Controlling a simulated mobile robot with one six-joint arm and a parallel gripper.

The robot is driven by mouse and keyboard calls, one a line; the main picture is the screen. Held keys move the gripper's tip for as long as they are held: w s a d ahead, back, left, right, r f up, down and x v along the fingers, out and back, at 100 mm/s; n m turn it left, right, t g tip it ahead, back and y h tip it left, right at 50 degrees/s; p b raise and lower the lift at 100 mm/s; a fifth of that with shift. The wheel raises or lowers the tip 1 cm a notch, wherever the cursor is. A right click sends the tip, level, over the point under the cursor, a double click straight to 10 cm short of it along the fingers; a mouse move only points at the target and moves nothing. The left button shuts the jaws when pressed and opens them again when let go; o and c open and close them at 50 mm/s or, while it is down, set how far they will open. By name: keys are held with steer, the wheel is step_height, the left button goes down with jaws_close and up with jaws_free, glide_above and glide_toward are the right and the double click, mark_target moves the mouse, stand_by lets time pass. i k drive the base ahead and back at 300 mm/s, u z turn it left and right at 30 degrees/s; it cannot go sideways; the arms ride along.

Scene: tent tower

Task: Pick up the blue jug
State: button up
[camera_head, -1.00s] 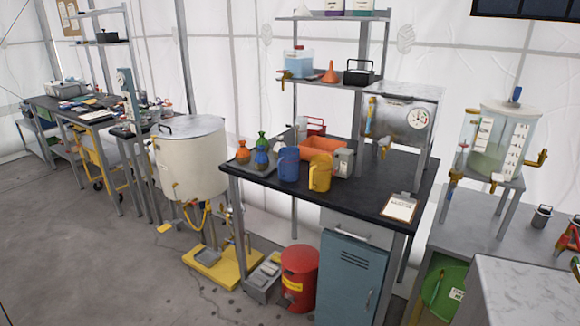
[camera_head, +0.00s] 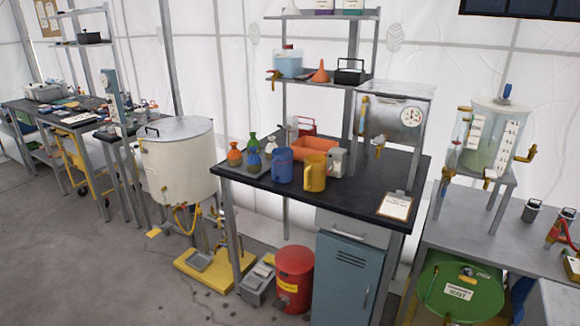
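The blue jug (camera_head: 283,166) stands upright on the black-topped table (camera_head: 350,199), near its front edge. A yellow jug (camera_head: 315,174) stands just to its right. To its left are several small flasks with orange, green and blue tops, such as the orange flask (camera_head: 234,154). An orange bin (camera_head: 315,147) is behind the jugs. Nothing covers the blue jug's front. My gripper is not in the picture.
A large white tank (camera_head: 180,165) stands left of the table. A red bin (camera_head: 294,278) and a blue-grey cabinet (camera_head: 347,277) are below the tabletop. A clipboard (camera_head: 394,205) lies at the table's right corner. Grey floor (camera_head: 95,255) is open at the left.

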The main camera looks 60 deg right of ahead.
mark_target(282, 162)
steer(key=i, duration=1)
steer(key=z, duration=0.05)
